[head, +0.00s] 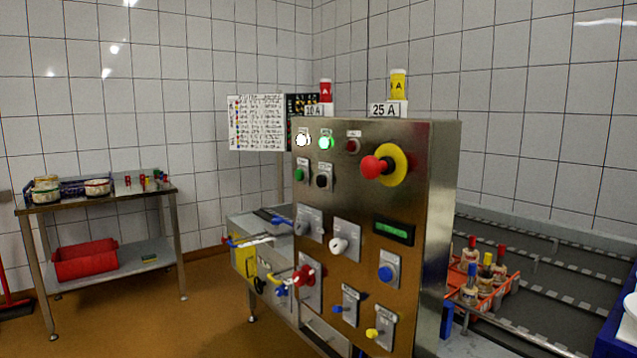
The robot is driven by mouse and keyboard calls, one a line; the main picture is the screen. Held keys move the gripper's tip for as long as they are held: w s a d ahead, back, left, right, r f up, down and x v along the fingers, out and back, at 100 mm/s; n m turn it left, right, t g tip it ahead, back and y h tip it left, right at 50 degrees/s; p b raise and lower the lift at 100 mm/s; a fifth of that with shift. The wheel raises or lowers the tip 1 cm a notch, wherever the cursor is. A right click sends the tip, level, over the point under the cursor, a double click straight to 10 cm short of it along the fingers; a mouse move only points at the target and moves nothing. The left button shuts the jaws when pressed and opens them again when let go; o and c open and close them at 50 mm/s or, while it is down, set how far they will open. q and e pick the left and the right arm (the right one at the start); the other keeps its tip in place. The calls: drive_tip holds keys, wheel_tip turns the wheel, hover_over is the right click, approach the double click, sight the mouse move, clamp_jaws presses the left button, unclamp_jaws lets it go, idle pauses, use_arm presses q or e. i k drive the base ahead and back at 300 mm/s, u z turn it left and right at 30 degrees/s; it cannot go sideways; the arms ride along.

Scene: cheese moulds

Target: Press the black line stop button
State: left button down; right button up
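The black button (322,181) sits on a small grey plate on the upper left of the steel control panel (365,215). It is just right of a green button (299,175) on a similar plate. A small label above the black button is too small to read. Nothing covers or touches the button. Neither of my grippers shows in the head view.
A red mushroom button (374,166) on a yellow disc sticks out at the panel's upper right. Coloured knobs and a blue button (386,273) lie lower. A steel table (100,197) stands left, a conveyor (545,284) right. Brown floor (205,325) is free front left.

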sight(321, 180)
drive_tip(key=z, duration=0.5)
drive_tip(key=k, duration=1.2)
drive_tip(key=u, duration=0.3)
drive_tip(key=i, duration=1.6)
drive_tip(key=z, duration=0.75)
